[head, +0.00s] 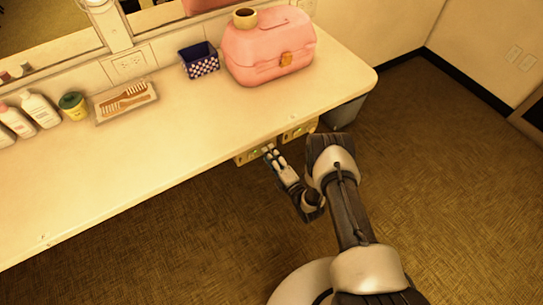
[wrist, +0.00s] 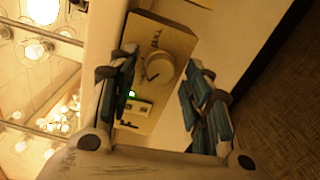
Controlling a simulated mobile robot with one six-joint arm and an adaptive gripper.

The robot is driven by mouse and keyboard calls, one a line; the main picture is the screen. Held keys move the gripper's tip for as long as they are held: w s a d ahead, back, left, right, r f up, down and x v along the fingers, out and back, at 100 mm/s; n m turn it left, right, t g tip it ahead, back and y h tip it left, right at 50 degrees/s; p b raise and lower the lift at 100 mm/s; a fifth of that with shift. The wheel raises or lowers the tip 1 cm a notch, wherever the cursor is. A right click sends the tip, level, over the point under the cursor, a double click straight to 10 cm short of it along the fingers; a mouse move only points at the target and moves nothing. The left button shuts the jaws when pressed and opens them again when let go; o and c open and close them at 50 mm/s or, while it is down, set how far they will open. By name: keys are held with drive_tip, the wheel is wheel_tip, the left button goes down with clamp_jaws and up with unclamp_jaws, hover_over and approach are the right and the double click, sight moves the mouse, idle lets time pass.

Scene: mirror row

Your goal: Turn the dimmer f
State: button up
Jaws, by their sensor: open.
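A round pale dimmer knob (wrist: 158,68) sits on the face of a tan box (wrist: 150,35) in the wrist view. Small dark lettering is beside the knob, too small to read. My gripper (wrist: 163,85) is open, with one finger to the left of the knob and one to the right. Whether either finger touches the knob, I cannot tell. In the head view my gripper (head: 270,153) is at the counter's front edge, by a tan box (head: 252,155) under it. A second tan box (head: 300,130) is further right. The knob is hidden in the head view.
The counter (head: 180,140) is above the boxes. It holds a pink case (head: 265,55), a blue checked bin (head: 199,62), a comb tray (head: 125,102) and bottles (head: 40,110). A grey bin (head: 343,114) is under its right end. A green light (wrist: 132,94) shows below the knob.

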drive_tip(key=v, duration=1.2)
idle(0.4)
